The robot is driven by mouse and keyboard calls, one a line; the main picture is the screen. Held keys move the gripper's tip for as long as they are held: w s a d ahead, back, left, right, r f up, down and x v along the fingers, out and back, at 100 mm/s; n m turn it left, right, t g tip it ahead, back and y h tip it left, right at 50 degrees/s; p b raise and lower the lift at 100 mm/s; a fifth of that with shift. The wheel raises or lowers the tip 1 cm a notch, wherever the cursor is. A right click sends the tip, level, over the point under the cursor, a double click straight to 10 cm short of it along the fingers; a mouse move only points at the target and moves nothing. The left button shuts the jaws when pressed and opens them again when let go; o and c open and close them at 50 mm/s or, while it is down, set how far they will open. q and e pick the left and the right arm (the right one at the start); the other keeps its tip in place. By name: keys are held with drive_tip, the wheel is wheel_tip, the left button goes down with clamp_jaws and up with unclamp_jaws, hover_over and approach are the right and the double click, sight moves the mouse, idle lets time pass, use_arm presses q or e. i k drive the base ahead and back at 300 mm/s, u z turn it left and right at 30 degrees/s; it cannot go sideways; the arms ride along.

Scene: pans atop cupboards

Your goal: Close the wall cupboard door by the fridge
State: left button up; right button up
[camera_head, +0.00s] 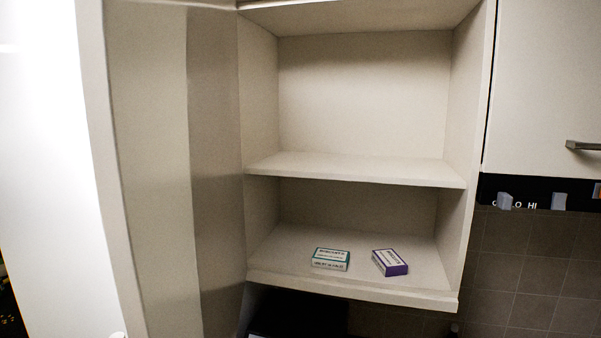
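The wall cupboard (360,95) stands open in front of me, and its two shelf levels are in plain view. What looks like its door (150,170) is swung wide open on the left. Its pale inner face and its near vertical edge run most of the height of the view. A greyer, slightly shiny upright surface (215,180) shows between the door and the cupboard; I cannot tell whether it is the fridge's side. Neither of my grippers is in view.
A green-and-white box (331,259) and a purple-and-white box (390,262) lie on the cupboard's bottom shelf. A shut cupboard door (545,80) with a bar handle (583,146) is at the right. Below it are a dark control strip (535,194) and tiles (530,265). The middle shelf (355,169) is empty.

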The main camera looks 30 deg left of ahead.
sight(160, 78)
drive_tip(key=z, duration=0.65)
drive_tip(key=k, duration=1.5)
drive_tip(key=u, duration=1.3)
drive_tip(key=i, duration=1)
